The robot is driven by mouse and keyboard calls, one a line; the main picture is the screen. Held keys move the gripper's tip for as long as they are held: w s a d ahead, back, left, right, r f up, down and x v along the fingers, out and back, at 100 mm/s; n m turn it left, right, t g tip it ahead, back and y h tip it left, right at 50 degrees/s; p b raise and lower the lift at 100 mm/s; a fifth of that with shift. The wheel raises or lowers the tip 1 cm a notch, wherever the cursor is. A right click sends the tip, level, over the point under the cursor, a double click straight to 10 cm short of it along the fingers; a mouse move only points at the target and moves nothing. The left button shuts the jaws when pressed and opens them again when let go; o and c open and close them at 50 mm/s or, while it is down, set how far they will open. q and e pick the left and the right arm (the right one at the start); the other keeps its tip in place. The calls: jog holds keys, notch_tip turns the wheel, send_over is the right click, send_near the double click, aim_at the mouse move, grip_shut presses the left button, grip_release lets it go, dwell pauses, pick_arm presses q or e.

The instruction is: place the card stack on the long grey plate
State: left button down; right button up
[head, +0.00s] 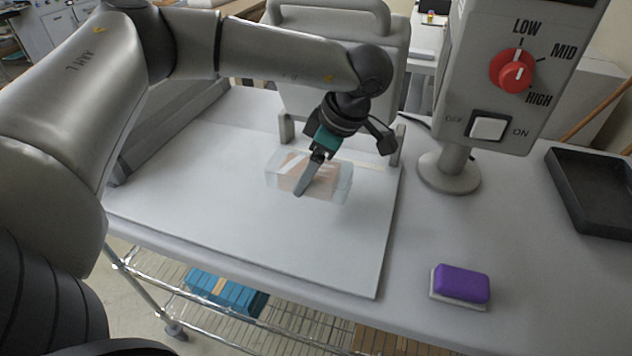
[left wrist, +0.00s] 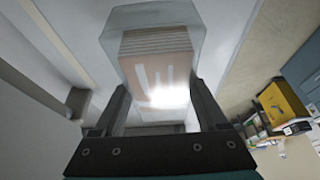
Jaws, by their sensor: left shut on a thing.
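The card stack (head: 330,187) is a block of pinkish-tan cards inside a clear, glossy wrap. My left gripper (head: 305,184) is shut on it, with one finger across its near side. In the left wrist view the card stack (left wrist: 158,62) sits between the two fingers of the left gripper (left wrist: 160,95). A long, pale grey plate (head: 240,228) lies on the table below the card stack. I cannot tell whether the stack touches the plate or hangs just above it. My right gripper is not in view.
A grey machine (head: 345,75) stands behind the plate. A control post (head: 520,75) with a red dial and a switch stands to the right. A purple block on a white base (head: 461,284) and a black tray (head: 595,190) are further right. The plate's front part is clear.

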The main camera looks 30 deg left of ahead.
pick_arm(q)
jog(key=w, duration=0.2)
jog(key=w+f, duration=0.1)
jog(key=shift+w+a+f, duration=0.1)
jog(key=shift+a, duration=0.3)
notch_tip(320, 180, down, 5)
jog(key=shift+f+p, duration=0.15)
jog(key=shift+p, duration=0.5)
jog(key=shift+w+f, duration=0.2)
jog(key=shift+f, duration=0.05)
grip_release()
jog(key=shift+f, duration=0.15)
